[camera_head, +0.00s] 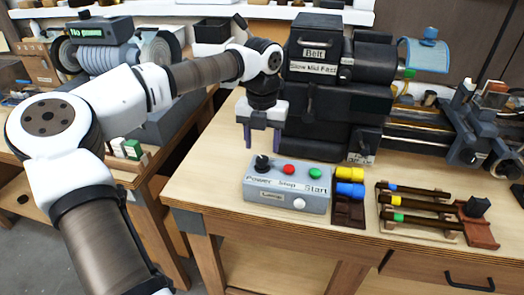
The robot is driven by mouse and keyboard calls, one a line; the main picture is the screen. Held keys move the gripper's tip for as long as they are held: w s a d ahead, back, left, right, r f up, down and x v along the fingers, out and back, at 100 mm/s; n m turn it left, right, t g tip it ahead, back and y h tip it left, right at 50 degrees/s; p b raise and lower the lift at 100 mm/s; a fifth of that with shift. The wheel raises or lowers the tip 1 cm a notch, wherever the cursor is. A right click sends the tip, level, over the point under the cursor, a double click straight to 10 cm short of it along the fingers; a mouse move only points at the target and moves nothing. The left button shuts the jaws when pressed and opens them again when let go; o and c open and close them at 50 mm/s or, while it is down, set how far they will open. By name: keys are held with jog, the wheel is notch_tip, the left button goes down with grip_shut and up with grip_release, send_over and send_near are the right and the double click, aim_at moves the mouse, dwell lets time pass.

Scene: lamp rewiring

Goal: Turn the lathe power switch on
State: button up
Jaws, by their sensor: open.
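The lathe control box (288,189) is a grey box near the front left of the wooden bench. Its black power switch knob (262,163) stands at the left above the word Power; which way it is set is too small to tell. A red Stop button (288,169) and a green Start button (314,173) are to its right, and a white knob (299,204) is on the front face. My gripper (263,145) points down with its two fingers apart, empty, at the back left of the box near the power knob. I cannot tell whether a finger touches the knob.
The dark lathe (335,105) stands close behind and right of my gripper. Yellow and blue blocks (350,181) sit right of the box, then a rack of bar tools (420,205). A bench grinder (110,50) is at the left. Bare bench top (205,180) lies left of the box.

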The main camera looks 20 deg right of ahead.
aim_at(262, 158)
jog(key=shift+f+p, duration=0.35)
jog(key=shift+f, duration=1.9)
jog(key=shift+c, duration=0.2)
jog(key=c, duration=0.9)
